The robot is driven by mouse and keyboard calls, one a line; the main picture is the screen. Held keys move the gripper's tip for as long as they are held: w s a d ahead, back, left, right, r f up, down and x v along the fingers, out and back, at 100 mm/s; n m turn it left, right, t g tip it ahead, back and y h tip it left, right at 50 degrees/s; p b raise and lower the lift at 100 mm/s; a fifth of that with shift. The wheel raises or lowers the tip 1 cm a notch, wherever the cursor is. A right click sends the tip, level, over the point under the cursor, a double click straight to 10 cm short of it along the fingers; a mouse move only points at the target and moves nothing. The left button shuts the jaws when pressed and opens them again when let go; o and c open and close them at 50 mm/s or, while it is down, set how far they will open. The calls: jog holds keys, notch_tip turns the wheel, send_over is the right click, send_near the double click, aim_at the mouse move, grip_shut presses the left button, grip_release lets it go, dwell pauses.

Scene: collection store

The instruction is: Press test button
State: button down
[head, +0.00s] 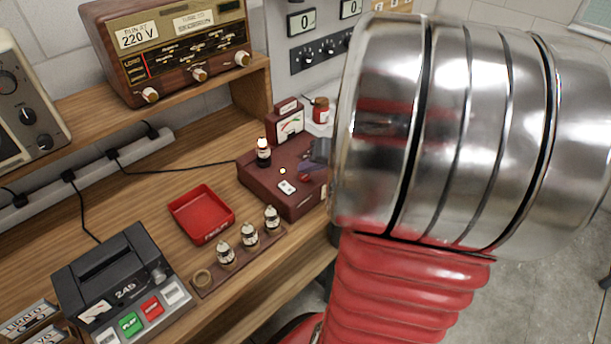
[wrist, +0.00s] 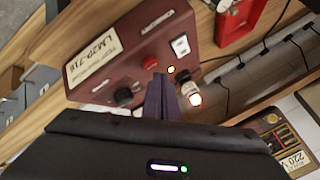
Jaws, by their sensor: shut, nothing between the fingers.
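The maroon tester box (head: 262,190) stands on the bench, with a red button (head: 305,178), a white rocker switch (head: 287,187) and a small lit amber lamp (head: 282,171). A small tube with a dark lower part (head: 263,153) stands upright on it. My arm hides the box's right side in the head view.
A red tray (head: 224,227) lies left of the box. A wooden rack (head: 236,268) holds three tubes and one empty ring at the bench's front. A tape recorder (head: 75,272) stands front left. A radio (head: 115,30) sits on the shelf above. A cable runs behind the tray.

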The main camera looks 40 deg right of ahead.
aim_at(308, 179)
jog(key=shift+f, duration=0.75)
dwell(0.8)
dwell(0.4)
jog(key=shift+r, duration=0.85)
jog(key=shift+r, duration=0.1)
jog(key=shift+r, duration=2.45)
